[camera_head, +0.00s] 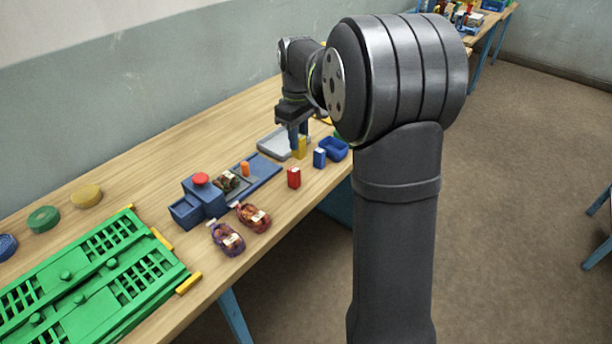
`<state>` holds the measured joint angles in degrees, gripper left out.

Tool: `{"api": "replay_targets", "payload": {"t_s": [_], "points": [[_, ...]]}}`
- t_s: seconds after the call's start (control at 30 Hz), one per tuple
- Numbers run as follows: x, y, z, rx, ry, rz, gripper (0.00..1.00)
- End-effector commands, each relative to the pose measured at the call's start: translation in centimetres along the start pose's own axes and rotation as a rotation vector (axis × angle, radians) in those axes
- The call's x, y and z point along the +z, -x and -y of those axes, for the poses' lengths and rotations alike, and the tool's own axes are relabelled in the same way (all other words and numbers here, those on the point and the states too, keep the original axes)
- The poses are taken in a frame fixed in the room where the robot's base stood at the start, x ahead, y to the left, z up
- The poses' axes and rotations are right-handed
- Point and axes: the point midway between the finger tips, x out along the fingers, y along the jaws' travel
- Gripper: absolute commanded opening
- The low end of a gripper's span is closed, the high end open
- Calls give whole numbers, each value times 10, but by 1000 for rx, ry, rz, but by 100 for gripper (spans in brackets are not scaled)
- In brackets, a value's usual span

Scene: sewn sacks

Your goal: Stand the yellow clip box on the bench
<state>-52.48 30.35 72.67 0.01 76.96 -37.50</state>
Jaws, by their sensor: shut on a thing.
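The yellow clip box (300,150) is a small upright block on the far side of the bench (240,118). My gripper (298,141) points down and is shut on the box's upper part. The box's lower part shows below the fingers. I cannot tell whether its bottom touches the bench. A red box (293,177) and a blue box (320,158) stand upright on the bench nearby, to the front and right of the yellow one.
A grey tray (268,144) lies just left of my gripper, and a blue bin (340,156) sits to the right. A blue device with a red button (201,180), two filled net sacks (254,218) and a green crate-like frame (65,292) occupy the nearer bench.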

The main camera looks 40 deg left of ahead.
Motion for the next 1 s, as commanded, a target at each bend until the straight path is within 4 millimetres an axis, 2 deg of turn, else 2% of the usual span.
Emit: {"api": "replay_targets", "payload": {"t_s": [0.03, 0.2, 0.33, 0.47, 0.57, 0.9, 1.0], "points": [[15, -3, -20, -1, -9, 1, 1], [55, -10, -66, -1, -7, 1, 1], [76, -14, -88, 0, -4, 0, 1], [85, -17, -96, 0, -1, 0, 1], [77, -24, -95, -2, 3, 1, 1], [5, -69, -73, -1, 5, 1, 1], [-11, -78, -68, -1, 4, 1, 1]]}}
